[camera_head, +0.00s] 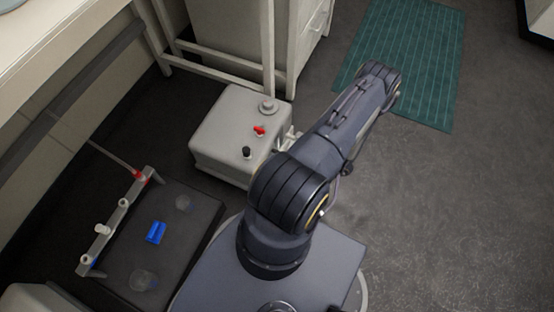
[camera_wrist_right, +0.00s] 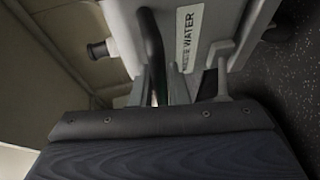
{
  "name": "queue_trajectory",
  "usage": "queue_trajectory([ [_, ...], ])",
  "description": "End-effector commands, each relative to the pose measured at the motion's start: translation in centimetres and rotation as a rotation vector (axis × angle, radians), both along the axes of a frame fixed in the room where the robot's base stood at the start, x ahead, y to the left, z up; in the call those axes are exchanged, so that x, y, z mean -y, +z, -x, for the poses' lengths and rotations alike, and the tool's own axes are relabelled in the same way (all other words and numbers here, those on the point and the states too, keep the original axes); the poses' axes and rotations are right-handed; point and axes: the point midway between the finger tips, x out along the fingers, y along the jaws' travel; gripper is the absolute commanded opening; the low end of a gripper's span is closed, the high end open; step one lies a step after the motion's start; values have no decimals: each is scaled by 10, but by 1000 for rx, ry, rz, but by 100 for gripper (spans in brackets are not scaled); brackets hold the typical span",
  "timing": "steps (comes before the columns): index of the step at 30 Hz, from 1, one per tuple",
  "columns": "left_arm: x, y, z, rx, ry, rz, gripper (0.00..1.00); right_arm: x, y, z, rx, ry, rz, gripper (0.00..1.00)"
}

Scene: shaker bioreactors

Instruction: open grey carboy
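The grey carboy (camera_head: 232,125) is a pale box on the floor in the head view, with a grey cap (camera_head: 267,104), a red fitting (camera_head: 259,130) and a black fitting (camera_head: 246,152) on top. A pale fitting (camera_head: 291,138) sticks out on its right side, partly behind my right arm. My left gripper is out of view.
A dark platform (camera_head: 186,238) at lower left carries a blue block (camera_head: 156,232), clear round vessels and a pale bar with fittings (camera_head: 112,222). A white cabinet (camera_head: 300,40) and bench frame stand behind the carboy. A green mat (camera_head: 425,60) lies on open floor at right.

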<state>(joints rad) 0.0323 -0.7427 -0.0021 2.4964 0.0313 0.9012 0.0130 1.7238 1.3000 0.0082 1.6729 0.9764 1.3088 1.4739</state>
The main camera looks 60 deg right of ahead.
Motion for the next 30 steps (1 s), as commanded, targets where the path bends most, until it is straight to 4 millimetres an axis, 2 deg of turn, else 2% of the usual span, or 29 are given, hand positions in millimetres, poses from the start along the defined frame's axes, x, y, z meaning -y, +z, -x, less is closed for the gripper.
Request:
queue_trajectory([
  [1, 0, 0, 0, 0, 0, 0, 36, 0, 0, 0, 0, 0, 1, 22],
  [4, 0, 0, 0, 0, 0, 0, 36, 0, 0, 0, -1, 0, 0, 34],
  [14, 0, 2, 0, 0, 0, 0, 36, 2, 1, 3, -1, -1, 1, 34],
  [24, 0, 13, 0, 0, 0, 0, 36, 27, 12, 50, -2, -2, 3, 34],
  [30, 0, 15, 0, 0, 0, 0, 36, 35, 15, 66, 0, -1, 0, 34],
])
